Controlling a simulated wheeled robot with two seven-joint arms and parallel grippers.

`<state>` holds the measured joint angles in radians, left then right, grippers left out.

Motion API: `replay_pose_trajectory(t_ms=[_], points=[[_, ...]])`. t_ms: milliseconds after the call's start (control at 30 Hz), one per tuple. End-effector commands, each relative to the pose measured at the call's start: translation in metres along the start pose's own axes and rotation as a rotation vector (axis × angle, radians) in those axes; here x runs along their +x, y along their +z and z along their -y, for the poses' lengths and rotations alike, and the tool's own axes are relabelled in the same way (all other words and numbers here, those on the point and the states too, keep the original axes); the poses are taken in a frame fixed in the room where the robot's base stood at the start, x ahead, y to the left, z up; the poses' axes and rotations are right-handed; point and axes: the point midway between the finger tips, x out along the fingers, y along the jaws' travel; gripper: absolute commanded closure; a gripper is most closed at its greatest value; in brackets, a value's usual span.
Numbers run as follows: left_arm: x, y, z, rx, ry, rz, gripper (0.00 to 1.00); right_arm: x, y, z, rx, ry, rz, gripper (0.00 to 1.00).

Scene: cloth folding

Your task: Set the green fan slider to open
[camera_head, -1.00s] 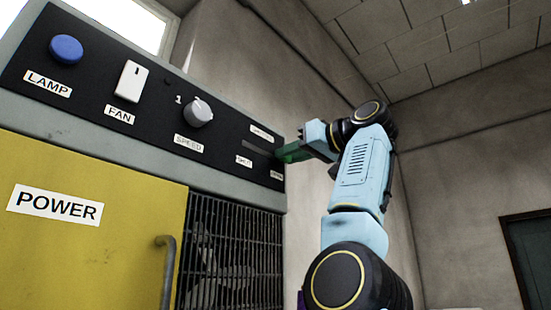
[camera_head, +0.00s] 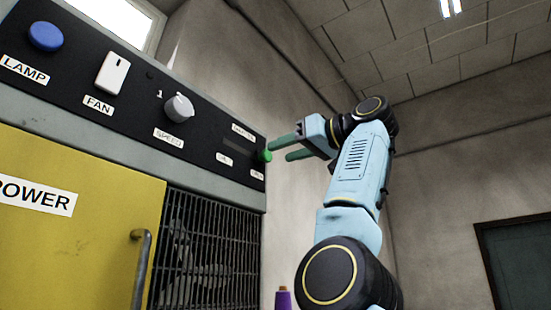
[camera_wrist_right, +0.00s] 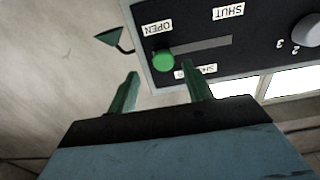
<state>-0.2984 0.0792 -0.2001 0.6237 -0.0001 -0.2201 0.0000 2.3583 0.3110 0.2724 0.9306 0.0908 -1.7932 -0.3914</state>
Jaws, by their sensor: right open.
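The green fan slider (camera_head: 264,155) is a round knob at the right end of its slot on the black panel (camera_head: 205,140). In the right wrist view, which shows the panel upside down, the green knob (camera_wrist_right: 163,60) sits at the slot end beside the OPEN label (camera_wrist_right: 157,28), away from the SHUT label (camera_wrist_right: 228,12). My right gripper (camera_head: 279,151) is open, its green fingers apart and empty, just right of the knob. In the wrist view, its fingertips (camera_wrist_right: 160,70) lie either side of the knob's line, apparently not gripping it. My left gripper is out of view.
The panel also carries a blue lamp button (camera_head: 45,36), a white fan switch (camera_head: 112,72) and a grey speed dial (camera_head: 179,107). Below are a yellow power door (camera_head: 75,240) with a handle (camera_head: 142,270) and a dark grille (camera_head: 210,250). A purple object (camera_head: 283,299) stands low down.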

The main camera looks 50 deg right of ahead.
Motion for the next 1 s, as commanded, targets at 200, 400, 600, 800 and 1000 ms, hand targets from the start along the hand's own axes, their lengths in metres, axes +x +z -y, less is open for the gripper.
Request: replay_pose_trajectory(t_ms=[200, 400, 600, 800, 1000], points=[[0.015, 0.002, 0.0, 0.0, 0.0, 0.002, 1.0, -0.052, 0.002, -0.001, 0.001, 0.001, -0.005, 0.5], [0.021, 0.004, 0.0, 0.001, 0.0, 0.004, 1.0, -0.083, 0.001, -0.001, 0.001, 0.0, -0.003, 0.5], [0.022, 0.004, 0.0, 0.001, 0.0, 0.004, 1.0, -0.093, 0.0, -0.001, 0.001, 0.0, -0.001, 0.5], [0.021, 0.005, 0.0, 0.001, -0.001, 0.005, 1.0, -0.094, 0.0, -0.001, 0.001, 0.0, -0.001, 0.5], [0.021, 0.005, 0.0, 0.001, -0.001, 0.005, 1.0, -0.094, 0.0, -0.001, 0.001, 0.0, -0.001, 0.5]])
